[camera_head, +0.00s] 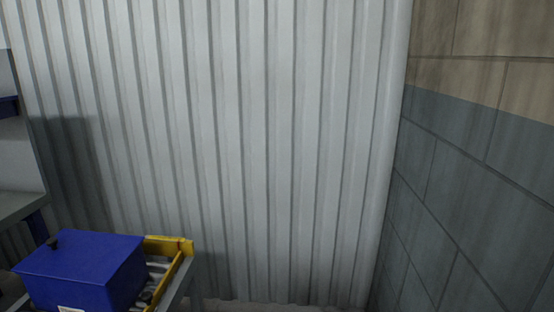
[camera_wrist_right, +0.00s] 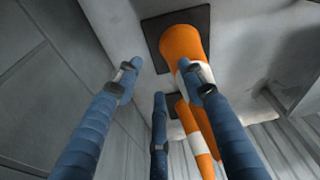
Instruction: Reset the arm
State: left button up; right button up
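My right gripper (camera_wrist_right: 160,72) shows only in the right wrist view. My left gripper is not in view, and neither arm shows in the head view. The runout table (camera_head: 184,272) is at the lower left of the head view, with a yellow rail (camera_head: 166,245) at its edge. A blue box (camera_head: 85,275) with a small black knob on top stands on its rollers and is cut off by the bottom edge.
Orange and white cones (camera_wrist_right: 180,45) on dark square bases appear behind my right fingers in the wrist view. A corrugated wall (camera_head: 235,140) stands ahead, and a block wall (camera_head: 460,190) is on the right. Grey shelving (camera_head: 15,150) stands at the far left.

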pick_arm(q)
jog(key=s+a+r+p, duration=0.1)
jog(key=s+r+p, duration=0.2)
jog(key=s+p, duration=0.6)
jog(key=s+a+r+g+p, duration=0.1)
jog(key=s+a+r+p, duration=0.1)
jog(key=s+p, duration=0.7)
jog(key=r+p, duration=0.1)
jog(key=p, duration=0.5)
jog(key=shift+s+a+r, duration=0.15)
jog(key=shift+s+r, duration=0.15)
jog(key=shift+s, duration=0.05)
pick_arm(e)
jog(key=s+d+r, duration=0.1)
jog(key=s+r, duration=0.2)
jog(key=s, duration=0.6)
jog(key=s+d+r+g, duration=0.1)
jog(key=s+d+r, duration=0.1)
jog(key=s, duration=0.7)
jog(key=shift+s+d+r+g, duration=0.15)
jog(key=shift+s+r+g, duration=0.2)
jog(key=shift+r, duration=0.45)
